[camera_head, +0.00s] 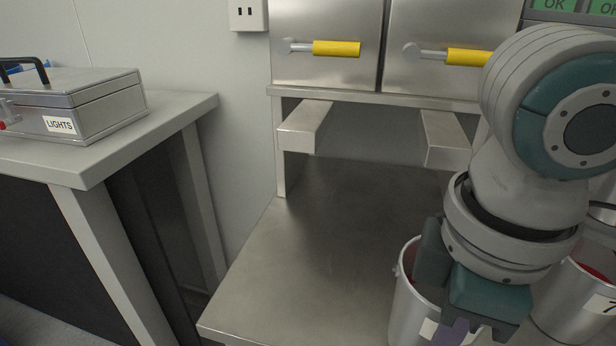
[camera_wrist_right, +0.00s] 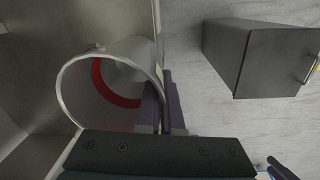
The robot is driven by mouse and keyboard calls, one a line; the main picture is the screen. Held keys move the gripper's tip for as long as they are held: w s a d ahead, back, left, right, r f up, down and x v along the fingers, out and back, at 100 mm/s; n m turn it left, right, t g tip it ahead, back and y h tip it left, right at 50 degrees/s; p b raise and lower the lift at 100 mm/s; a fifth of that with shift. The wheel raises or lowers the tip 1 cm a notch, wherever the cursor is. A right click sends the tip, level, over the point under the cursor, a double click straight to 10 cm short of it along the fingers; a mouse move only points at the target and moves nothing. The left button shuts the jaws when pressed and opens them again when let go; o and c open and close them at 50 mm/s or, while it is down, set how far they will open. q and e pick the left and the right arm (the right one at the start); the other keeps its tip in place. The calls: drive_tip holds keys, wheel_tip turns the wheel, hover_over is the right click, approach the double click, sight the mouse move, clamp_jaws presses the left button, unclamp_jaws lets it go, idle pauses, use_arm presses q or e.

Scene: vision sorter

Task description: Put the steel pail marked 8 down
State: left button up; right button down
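A steel pail (camera_head: 405,312) shows at the bottom of the head view, partly behind my right arm. A white label is on its side, but its number is covered. In the right wrist view the pail (camera_wrist_right: 80,98) has its open mouth towards the camera and a red band inside. My right gripper (camera_wrist_right: 163,106) is closed over the pail's wall, one finger inside the rim and one outside. In the head view this gripper (camera_head: 458,332) is at the lower right. Whether the pail's base touches the steel surface is cut off from view. My left gripper is not in view.
The steel bench (camera_head: 300,275) is bare left of the pail. A second pail (camera_head: 572,302), marked 7, stands at right. Steel cabinets with yellow handles (camera_head: 336,48) and brackets (camera_head: 305,128) overhang the back. A LIGHTS case (camera_head: 95,110) sits on the left table (camera_head: 180,108).

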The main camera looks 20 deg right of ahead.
drive_tip(key=w+d+f, duration=0.1)
drive_tip(key=w+d, duration=0.1)
drive_tip(key=w, duration=0.1)
drive_tip(key=w+d+f+b, duration=0.1)
drive_tip(key=w+d, duration=0.1)
drive_tip(key=w, duration=0.1)
drive_tip(key=w+d+f+b, duration=0.1)
drive_tip(key=w, duration=0.2)
drive_tip(key=shift+w+d+f, duration=0.2)
drive_tip(key=shift+w+d, duration=0.1)
drive_tip(key=shift+d, duration=0.1)
drive_tip(key=shift+f, duration=0.1)
drive_tip(key=c, duration=1.1)
unclamp_jaws()
